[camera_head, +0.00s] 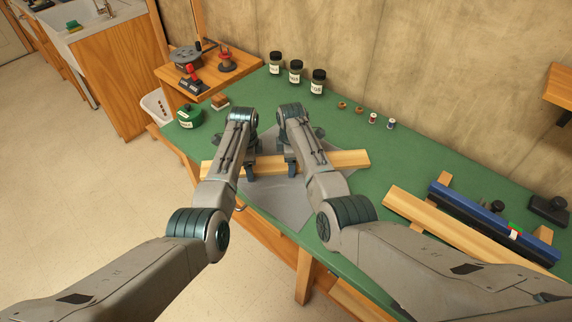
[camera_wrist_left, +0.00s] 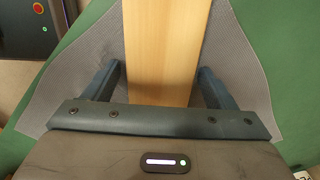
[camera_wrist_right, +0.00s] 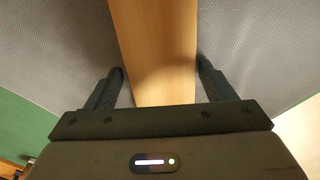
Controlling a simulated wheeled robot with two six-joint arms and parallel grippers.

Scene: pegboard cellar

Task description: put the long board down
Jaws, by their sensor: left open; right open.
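The long board (camera_head: 345,160) is a pale wooden plank lying across a grey mat (camera_head: 290,200) on the green bench top. Its left end sticks out past my left gripper and its right end past my right gripper. My left gripper (camera_head: 250,172) is open, with its fingers on either side of the board; in the left wrist view the board (camera_wrist_left: 168,50) runs between them with gaps. My right gripper (camera_head: 290,168) is also open around the board; in the right wrist view the board (camera_wrist_right: 155,50) lies between its fingers.
Another wooden plank (camera_head: 440,225) and a blue bar tool (camera_head: 490,215) lie on the right. Several jars (camera_head: 296,72) and small spools (camera_head: 373,119) stand along the wall. A green tin (camera_head: 190,117) is at the left. A small wooden shelf (camera_head: 215,85) holds tools at the back left.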

